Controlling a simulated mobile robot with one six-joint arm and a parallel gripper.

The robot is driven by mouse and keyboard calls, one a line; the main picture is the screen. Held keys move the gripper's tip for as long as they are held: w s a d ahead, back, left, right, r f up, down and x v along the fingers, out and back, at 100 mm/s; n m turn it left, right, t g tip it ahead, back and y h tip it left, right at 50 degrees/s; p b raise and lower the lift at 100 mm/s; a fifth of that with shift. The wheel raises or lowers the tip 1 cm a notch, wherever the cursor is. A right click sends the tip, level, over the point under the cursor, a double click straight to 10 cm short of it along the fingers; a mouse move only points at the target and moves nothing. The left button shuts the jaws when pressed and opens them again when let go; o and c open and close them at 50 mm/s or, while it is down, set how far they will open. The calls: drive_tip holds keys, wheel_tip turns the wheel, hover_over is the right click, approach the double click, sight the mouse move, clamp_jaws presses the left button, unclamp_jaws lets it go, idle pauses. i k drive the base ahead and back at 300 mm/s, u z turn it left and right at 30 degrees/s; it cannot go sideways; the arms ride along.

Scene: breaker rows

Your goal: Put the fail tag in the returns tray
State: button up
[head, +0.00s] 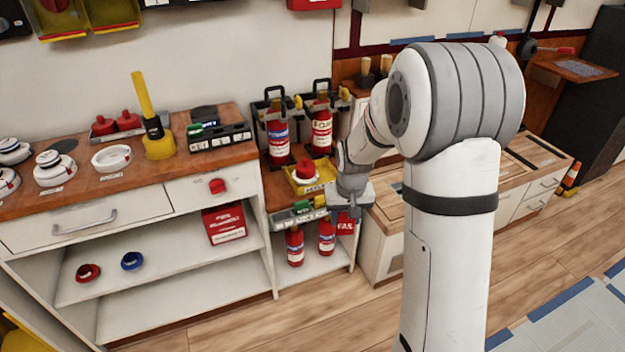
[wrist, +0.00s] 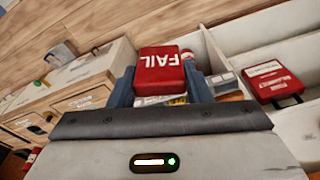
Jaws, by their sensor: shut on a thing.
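The red fail tag (wrist: 161,72), with white FAIL lettering, is held between the two fingers of my gripper (wrist: 161,88) in the wrist view. In the head view the tag (head: 345,223) hangs below my gripper (head: 347,211), in front of the lower counter and above the floor. A yellow tray (head: 326,184) on that counter holds a red-and-white round device. It is behind and left of my gripper, which partly hides its right side. I cannot read its label well enough to tell whether it is the returns tray.
Two red extinguishers (head: 277,133) (head: 321,131) stand in holders behind the yellow tray. Smaller extinguishers (head: 295,246) are on the shelf below. A long wooden counter (head: 75,190) with several devices is at left. A red box (head: 224,224) sits on its shelf. Open floor (head: 290,320) lies in front.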

sight(327, 174)
drive_tip(key=u, duration=0.1)
drive_tip(key=i, duration=1.05)
drive_tip(key=z, duration=0.05)
